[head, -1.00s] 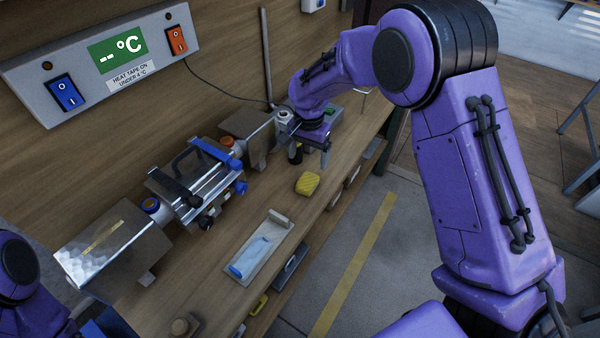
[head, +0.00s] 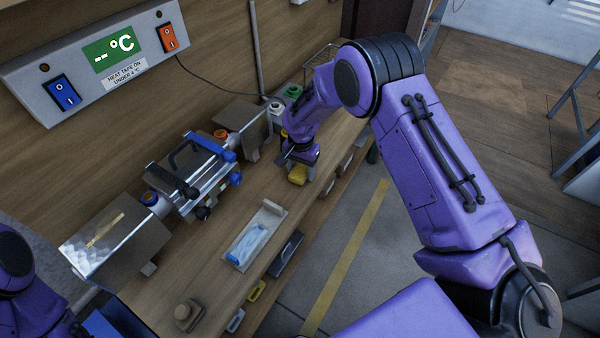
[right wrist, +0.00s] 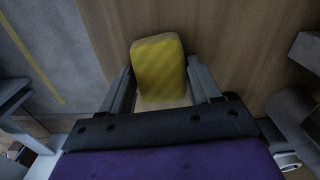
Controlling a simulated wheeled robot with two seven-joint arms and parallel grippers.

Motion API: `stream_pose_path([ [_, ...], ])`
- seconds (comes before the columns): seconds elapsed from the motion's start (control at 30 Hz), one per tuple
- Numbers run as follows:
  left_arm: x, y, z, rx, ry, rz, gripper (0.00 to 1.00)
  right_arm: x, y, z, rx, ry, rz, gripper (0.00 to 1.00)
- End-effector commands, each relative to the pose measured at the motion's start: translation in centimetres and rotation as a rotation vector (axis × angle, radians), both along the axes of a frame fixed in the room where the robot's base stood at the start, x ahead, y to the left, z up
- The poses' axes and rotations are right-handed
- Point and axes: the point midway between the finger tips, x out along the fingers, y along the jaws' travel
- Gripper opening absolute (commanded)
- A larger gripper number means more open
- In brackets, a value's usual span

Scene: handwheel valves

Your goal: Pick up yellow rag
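The yellow rag (head: 298,174) is a small folded block lying on the wooden workbench (head: 222,262) near its front edge. In the right wrist view the rag (right wrist: 159,68) shows between and just beyond the two finger tips. My right gripper (head: 300,163) is directly over the rag and hides part of it in the head view. Its fingers (right wrist: 160,85) are apart, one on each side of the rag; whether they touch it I cannot tell. My left arm shows at the lower left edge of the head view, but its gripper is not in view.
A pale tray (head: 258,235) with a blue item lies nearer on the bench. Metal blocks and a clamped pipe assembly (head: 195,175) stand along the wall side. A control panel (head: 105,62) hangs on the wall.

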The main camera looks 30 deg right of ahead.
Motion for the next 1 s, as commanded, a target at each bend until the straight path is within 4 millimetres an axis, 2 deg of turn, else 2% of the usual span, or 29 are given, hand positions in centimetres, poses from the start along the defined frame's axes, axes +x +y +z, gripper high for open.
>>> stream_pose_path([
  [0.37, 0.0, 0.0, -0.2, 0.000, 0.000, 0.000, 0.43, 0.0, 0.0, 0.2, 0.000, -0.001, -0.001, 0.33],
  [0.47, 0.0, 0.0, -0.8, 0.000, 0.000, 0.000, 0.43, 0.1, 0.0, 1.0, 0.000, -0.003, -0.001, 0.33],
  [0.57, 0.0, 0.0, -2.0, 0.000, 0.000, 0.000, 0.43, 0.2, 0.0, 2.9, -0.001, -0.007, -0.001, 0.33],
  [0.8, 0.0, 0.0, -2.8, 0.000, 0.000, 0.000, 0.43, -5.0, 1.3, 9.3, -0.001, -0.005, 0.001, 0.33],
  [1.0, 0.0, 0.0, -3.6, 0.000, 0.000, 0.000, 0.43, -10.2, 2.8, 11.5, -0.002, -0.003, 0.001, 0.33],
])
